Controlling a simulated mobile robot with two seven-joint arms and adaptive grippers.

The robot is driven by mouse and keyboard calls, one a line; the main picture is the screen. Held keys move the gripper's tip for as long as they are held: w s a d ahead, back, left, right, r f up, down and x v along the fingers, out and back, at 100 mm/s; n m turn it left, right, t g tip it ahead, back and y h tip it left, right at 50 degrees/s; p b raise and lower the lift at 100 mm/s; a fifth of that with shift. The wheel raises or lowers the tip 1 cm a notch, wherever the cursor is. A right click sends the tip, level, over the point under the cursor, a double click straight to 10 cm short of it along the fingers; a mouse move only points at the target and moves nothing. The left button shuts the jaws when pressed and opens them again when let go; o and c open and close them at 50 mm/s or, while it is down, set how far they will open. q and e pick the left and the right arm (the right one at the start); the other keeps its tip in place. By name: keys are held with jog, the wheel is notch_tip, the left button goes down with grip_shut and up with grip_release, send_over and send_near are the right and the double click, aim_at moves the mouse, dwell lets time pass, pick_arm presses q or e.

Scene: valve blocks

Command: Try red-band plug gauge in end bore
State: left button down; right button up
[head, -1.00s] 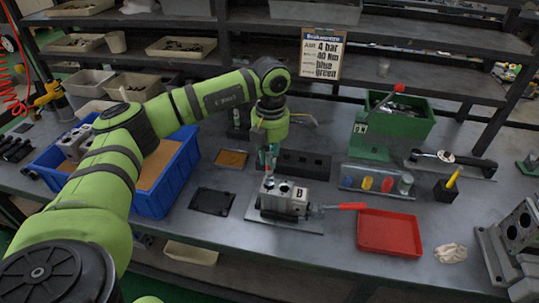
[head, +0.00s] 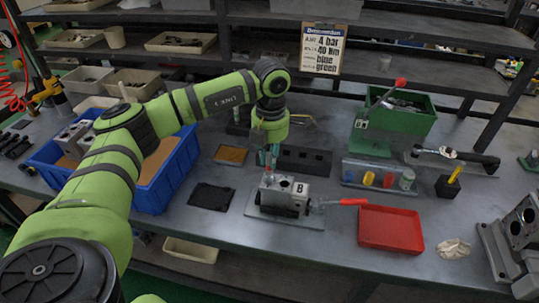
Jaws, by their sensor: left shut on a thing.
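The grey metal valve block marked B (head: 297,199) sits in a clamp fixture with a red handle (head: 349,202) on the bench. Bores open in its top face. My left gripper (head: 269,163) points down just above the left end of the block, shut on a slim plug gauge (head: 268,178) with a small reddish part near its lower end. The gauge tip is at the end bore; I cannot tell how far it is in. My right gripper is out of view.
A red tray (head: 389,246) lies right of the block. A blue crate (head: 153,200) is at left, a black mat (head: 211,197) nearer.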

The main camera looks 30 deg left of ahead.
pick_arm(q)
jog(key=shift+f+b, duration=0.5)
jog(key=shift+f, duration=0.3)
jog(key=shift+r, duration=0.2)
dwell(1.1)
jog(key=shift+r+p, duration=2.55)
jog(key=shift+r, duration=1)
jog(key=shift+f, duration=0.1)
